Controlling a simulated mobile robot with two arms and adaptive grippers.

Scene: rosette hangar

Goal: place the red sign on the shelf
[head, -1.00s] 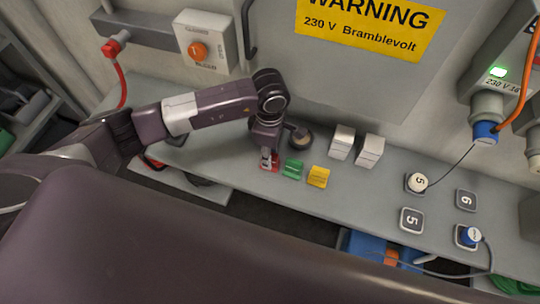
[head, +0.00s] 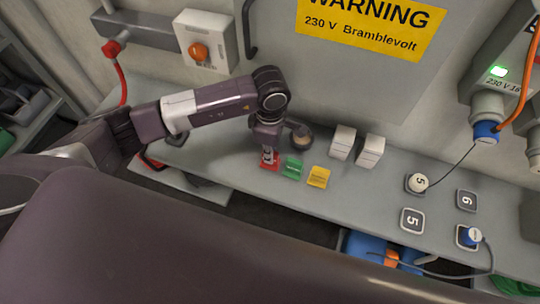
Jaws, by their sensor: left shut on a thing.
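The red sign (head: 269,167) is at the shelf's (head: 340,205) surface, left of a green sign (head: 292,167) and a yellow sign (head: 318,177). My left gripper (head: 269,156) points down from above and is shut on the red sign, covering part of it. I cannot tell whether the sign's underside touches the shelf. My right gripper is not in view.
Two white blocks (head: 342,143) stand behind the yellow sign. Numbered pads, a plug (head: 416,182) and cables are on the right. A round brown-topped item (head: 301,137) is close behind my gripper. A blue thing (head: 370,247) is below the front edge.

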